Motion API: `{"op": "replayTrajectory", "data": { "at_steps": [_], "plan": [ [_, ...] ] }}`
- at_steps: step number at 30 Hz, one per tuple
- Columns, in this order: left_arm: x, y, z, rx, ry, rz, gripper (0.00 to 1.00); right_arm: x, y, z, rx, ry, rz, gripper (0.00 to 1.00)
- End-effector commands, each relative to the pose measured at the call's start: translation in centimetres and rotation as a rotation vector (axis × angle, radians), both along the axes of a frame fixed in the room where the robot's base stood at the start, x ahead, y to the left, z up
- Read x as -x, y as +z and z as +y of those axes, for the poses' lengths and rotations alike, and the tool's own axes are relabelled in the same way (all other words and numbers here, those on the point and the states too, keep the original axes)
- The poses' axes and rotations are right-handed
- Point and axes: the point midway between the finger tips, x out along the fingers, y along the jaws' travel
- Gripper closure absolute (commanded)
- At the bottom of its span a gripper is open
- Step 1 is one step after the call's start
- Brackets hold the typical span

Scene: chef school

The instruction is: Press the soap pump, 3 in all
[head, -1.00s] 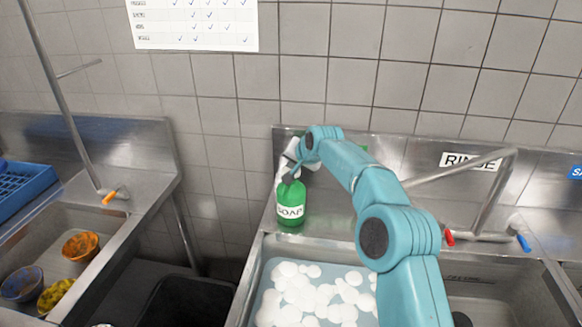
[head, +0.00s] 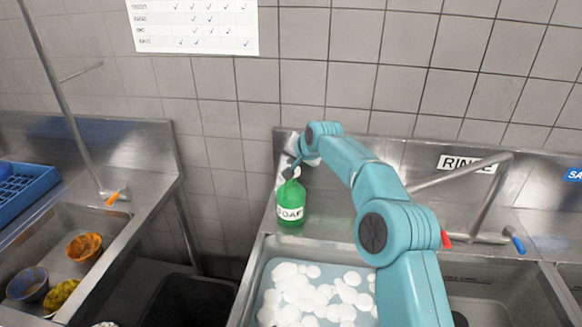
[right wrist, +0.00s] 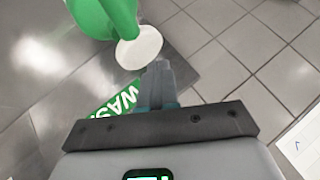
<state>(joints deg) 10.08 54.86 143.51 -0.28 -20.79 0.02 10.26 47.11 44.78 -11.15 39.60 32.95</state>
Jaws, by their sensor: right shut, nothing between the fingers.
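The green soap bottle (head: 291,207) with a white label stands at the back left corner of the sink's metal counter. Its white pump top (head: 296,173) is partly hidden by my right gripper (head: 289,174), which is at the top of the bottle. In the right wrist view, the shut fingertips (right wrist: 158,70) are right beside the round white pump head (right wrist: 138,48), with the green bottle (right wrist: 105,15) behind it. I cannot tell whether they touch. The right gripper holds nothing. My left gripper is not in view.
A sink basin (head: 252,292) with white foam lies in front of the bottle. A faucet (head: 470,170) and a RINSE sign (head: 466,163) are to the right. At the left, another sink holds bowls (head: 85,247), near a blue rack (head: 22,188). A tiled wall closes the back.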

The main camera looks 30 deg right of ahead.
Motion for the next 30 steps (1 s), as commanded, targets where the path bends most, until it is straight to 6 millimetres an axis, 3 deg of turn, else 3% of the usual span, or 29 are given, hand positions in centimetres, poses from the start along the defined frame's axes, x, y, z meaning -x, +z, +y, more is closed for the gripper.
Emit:
{"op": "replayTrajectory", "data": {
  "at_steps": [8, 15, 21, 30],
  "plan": [
    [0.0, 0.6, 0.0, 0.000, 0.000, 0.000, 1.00, 0.0, 0.7, 0.0, 0.001, -0.001, -0.002, 1.00],
    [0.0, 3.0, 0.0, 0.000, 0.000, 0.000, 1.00, 0.0, 3.2, 0.0, 0.001, -0.001, -0.002, 1.00],
    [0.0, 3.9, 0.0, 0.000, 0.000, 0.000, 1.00, 0.0, 4.9, 0.0, 0.001, -0.001, -0.004, 1.00],
    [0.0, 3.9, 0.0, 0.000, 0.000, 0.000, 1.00, 0.0, 5.0, 0.0, 0.001, -0.001, -0.002, 1.00]
  ]
}}
